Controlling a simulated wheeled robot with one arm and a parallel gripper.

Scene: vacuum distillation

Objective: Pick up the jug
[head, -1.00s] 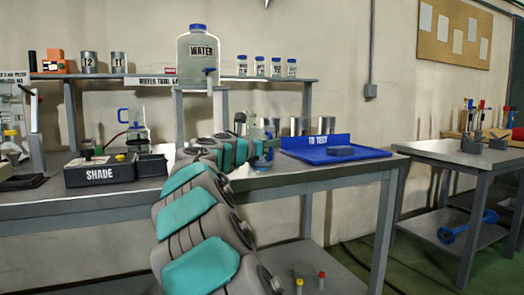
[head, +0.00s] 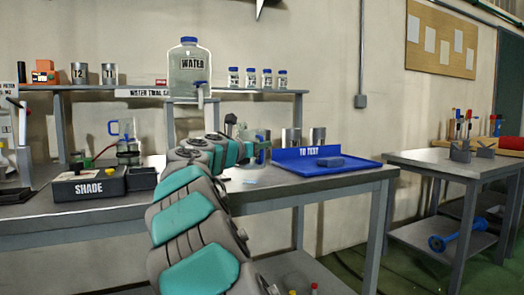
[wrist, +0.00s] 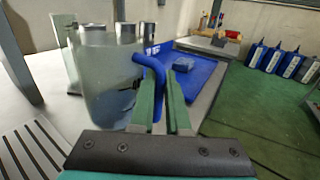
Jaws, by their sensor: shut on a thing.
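My gripper (wrist: 163,88) is shut on the blue handle (wrist: 151,68) of a clear jug. The jug body (wrist: 108,85) fills the left of the wrist view, in front of the fingers, and looks roughly upright. In the head view my gripper (head: 246,148) is at the bench's right half, with the jug (head: 264,147) partly hidden behind it. I cannot tell whether the jug's base touches the bench top.
A blue "TO TEST" tray (head: 350,164) holding a blue block (head: 330,162) lies right of the jug. Metal cans (head: 317,137) stand behind. A large water bottle (head: 188,75) is on the shelf above. The black SHADE box (head: 90,186) is at the left.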

